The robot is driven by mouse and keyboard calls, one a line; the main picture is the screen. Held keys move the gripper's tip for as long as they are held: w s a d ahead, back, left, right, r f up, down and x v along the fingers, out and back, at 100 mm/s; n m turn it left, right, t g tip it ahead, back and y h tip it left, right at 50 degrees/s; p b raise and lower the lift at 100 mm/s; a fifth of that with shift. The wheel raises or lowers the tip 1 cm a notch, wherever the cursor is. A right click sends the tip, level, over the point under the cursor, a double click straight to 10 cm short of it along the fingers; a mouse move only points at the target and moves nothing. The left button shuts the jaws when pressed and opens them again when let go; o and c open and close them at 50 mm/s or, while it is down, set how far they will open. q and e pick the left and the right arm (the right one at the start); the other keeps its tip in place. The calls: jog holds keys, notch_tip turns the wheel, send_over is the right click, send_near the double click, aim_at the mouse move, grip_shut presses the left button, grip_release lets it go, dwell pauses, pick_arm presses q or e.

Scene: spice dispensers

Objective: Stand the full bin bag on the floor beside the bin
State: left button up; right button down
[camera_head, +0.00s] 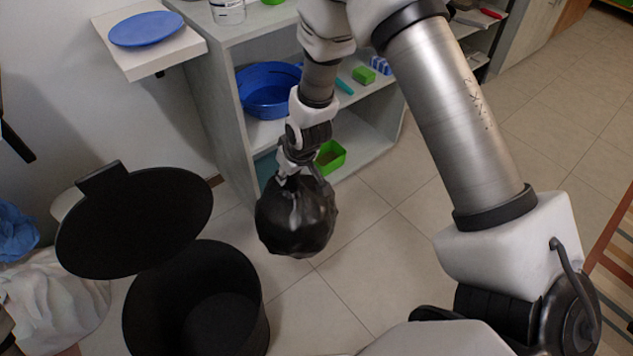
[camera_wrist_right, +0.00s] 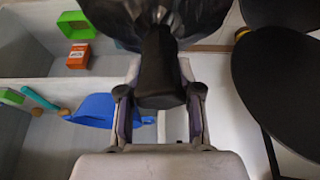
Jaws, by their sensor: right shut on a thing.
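The full black bin bag (camera_head: 296,222) is in the head view, right of the bin, with its neck up. My right gripper (camera_head: 295,172) is shut on its neck from above. In the right wrist view the bag (camera_wrist_right: 120,18) fills the top middle, beyond the gripper. The bag looks held upright over the tiles; whether its underside touches the floor is hidden. The black bin (camera_head: 204,318) stands open at the lower left and looks empty. Its round lid (camera_head: 135,222) is raised on the far left side. My left gripper is not in view.
A white shelf unit (camera_head: 222,95) stands just behind the bag, with a blue basin (camera_head: 268,92) and a green box (camera_head: 331,156) on it. White and blue cloth (camera_head: 48,300) lies left of the bin. Tiled floor (camera_head: 362,248) is clear right of the bag.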

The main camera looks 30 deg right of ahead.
jog(key=s+f+b, duration=0.5)
jog(key=f+b, duration=0.2)
jog(key=f, duration=0.3)
jog(key=s+f+n+b, duration=0.1)
jog(key=s+f+b, duration=0.3)
jog(key=f+b, duration=0.45)
jog(key=s+f+b, duration=0.5)
jog(key=f+b, duration=0.1)
jog(key=f, duration=0.5)
jog(key=w+d+f+b, duration=0.2)
jog(key=w+d+b, duration=0.1)
jog(key=w, duration=0.4)
jog(key=w+d+f+b, duration=0.3)
jog(key=w+d+b, duration=0.1)
jog(key=w, duration=0.3)
jog(key=shift+w+f+y+b, duration=0.3)
jog(key=shift+f+y+b, duration=0.1)
jog(key=shift+b, duration=0.45)
jog(key=c, duration=0.8)
grip_release()
jog(key=shift+r, duration=0.1)
